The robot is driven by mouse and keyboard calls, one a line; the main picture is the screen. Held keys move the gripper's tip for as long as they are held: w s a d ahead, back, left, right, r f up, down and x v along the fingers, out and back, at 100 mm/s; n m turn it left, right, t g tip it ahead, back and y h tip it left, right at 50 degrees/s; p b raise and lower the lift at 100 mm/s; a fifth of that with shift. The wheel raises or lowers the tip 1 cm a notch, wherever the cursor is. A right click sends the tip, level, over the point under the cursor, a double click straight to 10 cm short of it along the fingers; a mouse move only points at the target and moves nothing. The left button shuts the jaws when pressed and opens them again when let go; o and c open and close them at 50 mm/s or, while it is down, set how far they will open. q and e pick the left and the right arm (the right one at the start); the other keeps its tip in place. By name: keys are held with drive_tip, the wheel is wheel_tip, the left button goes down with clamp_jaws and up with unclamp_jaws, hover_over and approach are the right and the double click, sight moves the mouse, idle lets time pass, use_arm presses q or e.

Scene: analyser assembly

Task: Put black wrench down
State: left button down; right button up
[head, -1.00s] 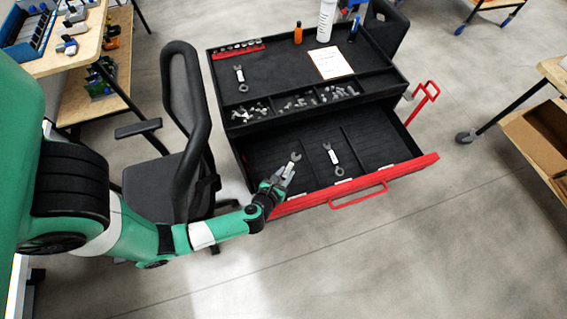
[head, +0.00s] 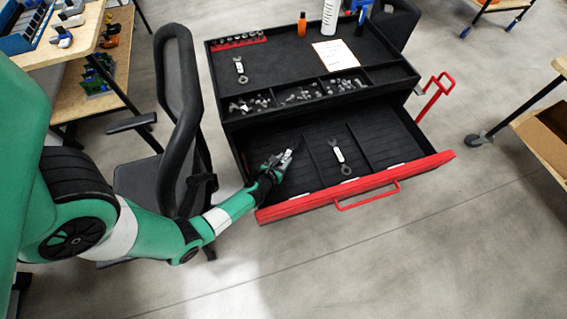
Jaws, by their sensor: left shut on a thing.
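An open drawer with a red front (head: 300,206) sticks out of the black tool cabinet. My left gripper (head: 279,163) is over the drawer's left compartment and shut on a wrench (head: 289,156), which shows as a small pale and dark piece at the fingertips. Its colour is hard to tell, and the fingers hide most of it. I cannot tell whether it touches the drawer floor. Another wrench (head: 340,157), grey with a white label, lies in the middle compartment. A third wrench (head: 241,70) lies on the cabinet top. My right gripper is not in view.
A black office chair (head: 165,170) stands close to the cabinet's left side, beside my left arm. Small bins of metal parts (head: 300,93) line the cabinet's front edge.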

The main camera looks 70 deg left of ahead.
use_arm(q)
drive_tip(key=shift+r, duration=0.15)
drive_tip(key=shift+f, duration=0.2)
drive_tip(key=c, duration=0.6)
unclamp_jaws()
drive_tip(key=shift+r, duration=0.35)
drive_tip(key=p+v, duration=0.4)
drive_tip(key=v, duration=0.7)
drive_tip(key=shift+s+d, duration=0.3)
drive_tip(key=shift+s, duration=0.1)
